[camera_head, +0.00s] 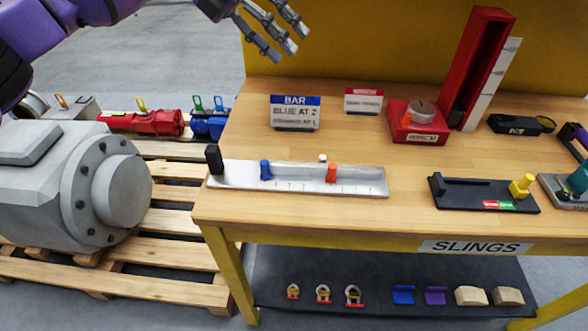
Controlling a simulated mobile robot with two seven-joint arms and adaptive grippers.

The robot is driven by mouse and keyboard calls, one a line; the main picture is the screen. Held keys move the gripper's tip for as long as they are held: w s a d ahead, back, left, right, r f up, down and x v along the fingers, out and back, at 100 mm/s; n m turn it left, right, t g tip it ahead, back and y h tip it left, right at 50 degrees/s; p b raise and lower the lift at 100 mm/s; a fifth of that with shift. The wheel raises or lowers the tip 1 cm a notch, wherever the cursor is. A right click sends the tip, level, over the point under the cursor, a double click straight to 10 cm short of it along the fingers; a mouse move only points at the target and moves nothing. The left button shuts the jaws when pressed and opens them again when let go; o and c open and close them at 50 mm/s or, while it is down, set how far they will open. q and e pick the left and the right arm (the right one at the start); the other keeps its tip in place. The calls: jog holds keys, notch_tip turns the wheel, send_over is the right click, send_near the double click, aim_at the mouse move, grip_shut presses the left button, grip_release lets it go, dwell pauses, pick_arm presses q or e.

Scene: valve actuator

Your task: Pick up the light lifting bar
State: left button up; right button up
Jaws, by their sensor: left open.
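A pale silver bar (300,186) with a marked scale lies across the front left of the wooden workbench. It appears to be the light lifting bar. It carries a black post (214,158) at its left end, a blue slider (265,170), an orange slider (332,173) and a small white-topped knob (323,158). My left gripper (285,42) is at the top of the picture, above and behind the bar, apart from it. Its fingers are spread and empty. My right gripper is not in view.
A BAR sign (295,112) stands behind the bar on the workbench (270,215). A dark bar fixture (480,194) with a yellow piece lies to the right. A red upright holder (477,65) stands at the back. A large grey actuator (60,180) rests on pallets at left.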

pick_arm(q)
jog(key=s+a+f+n+g+y, duration=0.1)
jog(key=s+a+f+y, duration=0.1)
jog(key=a+f+y, duration=0.45)
jog(key=n+g+y, duration=0.2)
jog(key=n, duration=0.2)
send_near(213, 145)
jog(key=d, duration=0.1)
jog(key=shift+g+y, duration=0.25)
jog(key=shift+g, duration=0.05)
jog(key=shift+w+a+x, duration=0.1)
jog(key=shift+x, duration=2)
jog(key=shift+w+a+x, duration=0.1)
jog(key=shift+x, duration=2)
jog(key=shift+w+a+x, duration=0.1)
jog(key=shift+a+x, duration=0.05)
jog(key=shift+x, duration=2)
jog(key=shift+c, duration=0.4)
grip_shut()
